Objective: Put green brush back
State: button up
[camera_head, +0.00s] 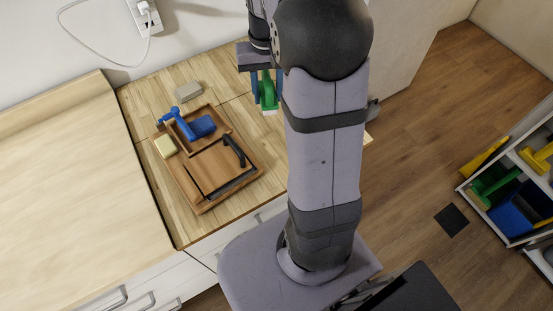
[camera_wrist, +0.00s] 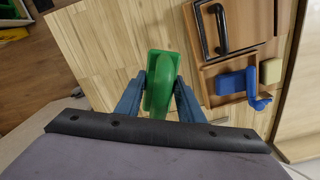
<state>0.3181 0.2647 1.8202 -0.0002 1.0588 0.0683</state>
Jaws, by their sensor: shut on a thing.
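The green brush (camera_head: 267,92) is between the blue fingers of my gripper (camera_head: 266,84), over the right part of the wooden worktop. In the wrist view, my gripper (camera_wrist: 159,98) is shut on the green brush (camera_wrist: 161,70), with one finger on each side of it. The upper part of the brush is hidden by my wrist and arm in the head view. I cannot tell whether its lower end touches the worktop.
A shelf unit (camera_head: 510,158) with coloured items stands far right. Worktop between tray and brush is clear.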

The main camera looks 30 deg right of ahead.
aim_at(277, 156)
jog(key=s+a+f+n, duration=0.2)
jog(key=s+f+n, duration=0.2)
jog(key=s, duration=0.3)
jog(key=shift+s+f, duration=0.25)
jog(key=shift+s, duration=0.1)
jog(key=shift+f, duration=0.1)
jog(key=shift+f+p, duration=0.9)
jog(key=shift+f, duration=4)
jog(key=shift+f, duration=0.1)
jog(key=shift+f, duration=0.1)
jog(key=o, duration=1)
